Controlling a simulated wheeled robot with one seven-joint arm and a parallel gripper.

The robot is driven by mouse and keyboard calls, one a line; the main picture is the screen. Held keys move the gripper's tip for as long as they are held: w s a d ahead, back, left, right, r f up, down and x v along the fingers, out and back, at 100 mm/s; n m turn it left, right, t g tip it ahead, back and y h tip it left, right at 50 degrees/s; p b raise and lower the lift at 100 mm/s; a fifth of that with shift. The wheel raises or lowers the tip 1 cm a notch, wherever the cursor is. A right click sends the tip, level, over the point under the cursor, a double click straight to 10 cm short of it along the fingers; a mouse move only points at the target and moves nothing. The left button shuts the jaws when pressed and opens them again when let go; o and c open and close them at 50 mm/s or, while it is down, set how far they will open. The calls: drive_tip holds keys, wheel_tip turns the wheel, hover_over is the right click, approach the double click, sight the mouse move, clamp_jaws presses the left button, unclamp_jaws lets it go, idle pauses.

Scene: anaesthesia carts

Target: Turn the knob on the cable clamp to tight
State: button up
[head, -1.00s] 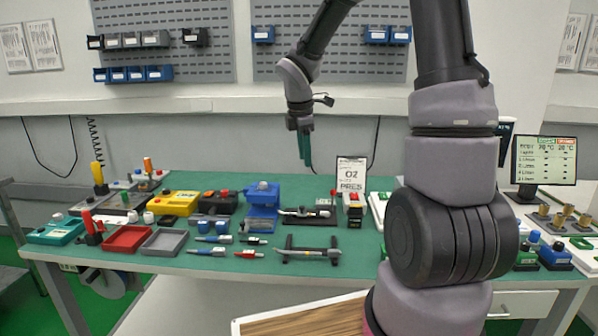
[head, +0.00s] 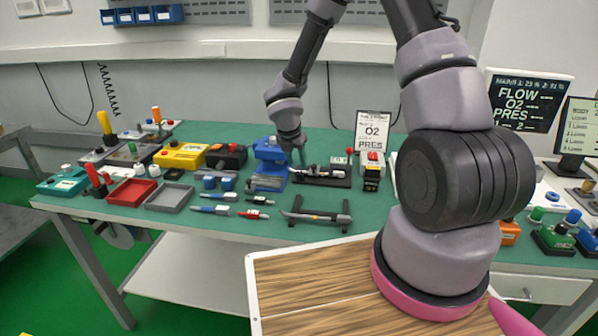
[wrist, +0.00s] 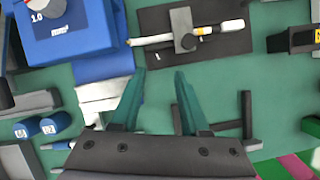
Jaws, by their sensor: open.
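The likely cable clamp is a dark plate (head: 327,182) carrying a white rod-like piece and a small clamp block, on the bench right of the blue device. The knob's setting is too small to read. My gripper (wrist: 162,76) is open and empty, its green fingers pointing towards the clamp, apart from it in the picture. In the head view my gripper (head: 300,158) is just above the plate's left end, partly hidden.
The blue device (head: 268,160) stands close on the left. A black and yellow box with a red top (head: 372,172) stands right of the plate. A dark rack (head: 318,217) lies in front, with several pen-like tools to its left. Open green bench shows between them.

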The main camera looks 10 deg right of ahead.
sight(299, 173)
drive_tip(key=x, duration=0.6)
drive_tip(key=shift+d, duration=0.1)
clamp_jaws()
